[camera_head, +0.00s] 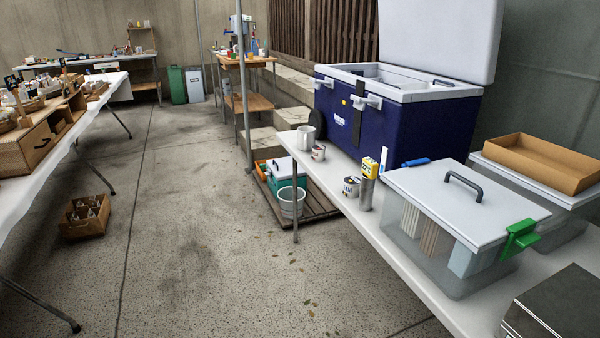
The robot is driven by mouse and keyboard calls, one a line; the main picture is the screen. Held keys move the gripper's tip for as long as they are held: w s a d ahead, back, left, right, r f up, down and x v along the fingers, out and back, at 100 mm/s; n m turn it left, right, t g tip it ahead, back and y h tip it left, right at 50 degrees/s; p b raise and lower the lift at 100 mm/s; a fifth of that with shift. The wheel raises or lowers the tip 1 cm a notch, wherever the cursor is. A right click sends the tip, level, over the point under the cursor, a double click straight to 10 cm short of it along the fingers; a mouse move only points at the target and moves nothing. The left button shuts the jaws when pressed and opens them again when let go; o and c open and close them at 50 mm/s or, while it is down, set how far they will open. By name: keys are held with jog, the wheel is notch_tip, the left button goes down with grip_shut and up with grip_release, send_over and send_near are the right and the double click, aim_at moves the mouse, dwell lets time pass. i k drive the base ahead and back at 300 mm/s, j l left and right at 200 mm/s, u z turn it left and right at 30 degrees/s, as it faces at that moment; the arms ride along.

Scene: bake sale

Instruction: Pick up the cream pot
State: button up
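Two small pots with labels stand on the white table at the right, and I cannot tell which, if either, is the cream pot. The nearer one (351,187) has a whitish label and stands beside a steel cylinder (366,195). The farther one (318,153) has a reddish label and stands just in front of a white mug (304,138). Both look upright. My gripper is not in view.
A blue cooler (395,128) with its lid up stands behind the pots. A clear lidded box (420,235) with a green clip stands nearer, beside a brown tray (540,162). A metal pole (243,90) rises left of the table. The middle floor is mostly open.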

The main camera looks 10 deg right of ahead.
aim_at(351, 184)
jog(key=i+z, duration=0.3)
jog(key=i, duration=1.05)
jog(key=i+l+z, duration=0.2)
jog(key=i+l, duration=0.05)
jog(key=i, duration=0.1)
